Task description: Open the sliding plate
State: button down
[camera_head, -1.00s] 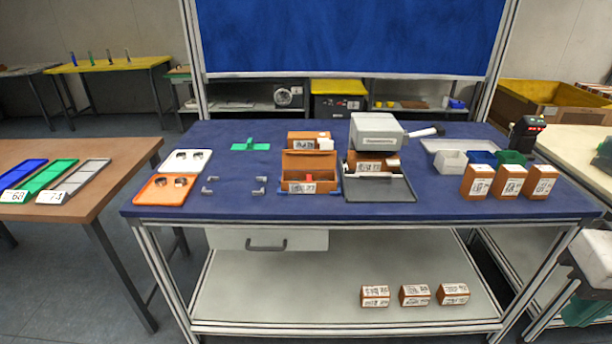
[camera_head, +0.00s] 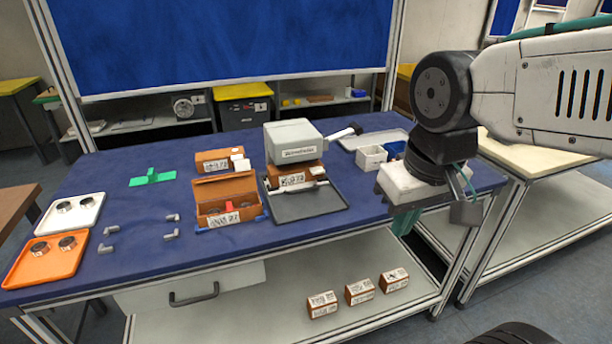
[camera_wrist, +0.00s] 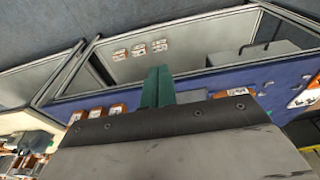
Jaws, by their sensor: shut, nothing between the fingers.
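A grey box-shaped machine (camera_head: 297,143) with a dark-and-white handle (camera_head: 344,132) on its right side stands on the blue table. A brown labelled box sits under its front, and a flat dark grey plate (camera_head: 315,204) with a raised rim lies in front. I cannot tell for certain which part is the sliding plate. My gripper (camera_head: 403,222) hangs over the table's right part, to the right of the machine and apart from it. Its green fingers are together and empty in the wrist view (camera_wrist: 157,88).
An open brown box (camera_head: 228,203) stands left of the dark plate. White and blue bins (camera_head: 371,157) stand behind my gripper. Orange (camera_head: 44,262) and white (camera_head: 72,215) trays with round parts lie at left. Brown boxes sit on the lower shelf (camera_head: 360,291).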

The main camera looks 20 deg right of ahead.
jog(key=w+f+t, duration=0.3)
jog(key=w, duration=1.2)
jog(key=t, duration=0.3)
send_near(307, 186)
jog(key=shift+t, duration=0.3)
jog(key=x, duration=0.5)
jog(key=shift+s+f, duration=0.1)
jog(key=shift+s, duration=0.1)
